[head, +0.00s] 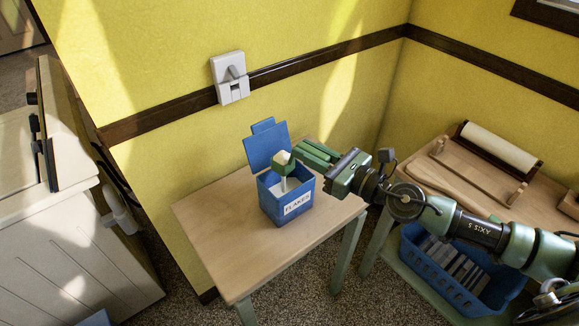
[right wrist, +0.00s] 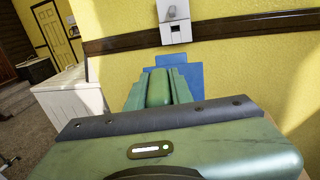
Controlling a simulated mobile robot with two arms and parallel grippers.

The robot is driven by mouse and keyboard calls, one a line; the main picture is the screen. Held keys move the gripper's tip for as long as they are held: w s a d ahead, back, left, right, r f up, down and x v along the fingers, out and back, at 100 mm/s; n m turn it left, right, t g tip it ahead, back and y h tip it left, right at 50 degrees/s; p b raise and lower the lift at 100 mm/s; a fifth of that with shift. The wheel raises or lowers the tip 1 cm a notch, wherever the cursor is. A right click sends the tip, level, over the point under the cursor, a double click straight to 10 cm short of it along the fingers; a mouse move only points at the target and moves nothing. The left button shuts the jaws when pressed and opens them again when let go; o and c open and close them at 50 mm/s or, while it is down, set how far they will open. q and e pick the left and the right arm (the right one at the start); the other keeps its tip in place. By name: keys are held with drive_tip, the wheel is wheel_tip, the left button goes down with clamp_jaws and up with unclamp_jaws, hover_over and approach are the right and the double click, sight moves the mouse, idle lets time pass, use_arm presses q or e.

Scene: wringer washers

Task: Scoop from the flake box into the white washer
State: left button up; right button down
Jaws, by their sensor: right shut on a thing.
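The blue flake box (head: 268,207), labelled FLAKES, stands on a small wooden table with its hinged lid (head: 266,148) open and tilted back. White contents show inside. My right gripper (head: 295,158) reaches in from the right just above the box. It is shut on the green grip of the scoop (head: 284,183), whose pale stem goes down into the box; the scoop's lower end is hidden. In the right wrist view the closed fingers (right wrist: 160,88) point toward the blue lid (right wrist: 188,72). The white washer (head: 75,255) stands at the left, apart from the table. My left gripper is not in view.
The small table (head: 225,250) has bare top around the box. A grey wall switch (head: 230,80) is above it. At right a wooden bench (head: 430,170) holds a roller, with a blue basket (head: 455,270) below. A floor gap separates washer and table.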

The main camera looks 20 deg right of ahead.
drive_tip(key=shift+f, duration=0.6)
wheel_tip(320, 180, up, 5)
drive_tip(key=shift+r, duration=0.1)
wheel_tip(320, 180, down, 5)
drive_tip(key=shift+d+f, duration=0.1)
drive_tip(key=shift+f, duration=0.1)
drive_tip(key=shift+r, duration=3.15)
wheel_tip(320, 180, down, 6)
drive_tip(key=shift+f, duration=0.15)
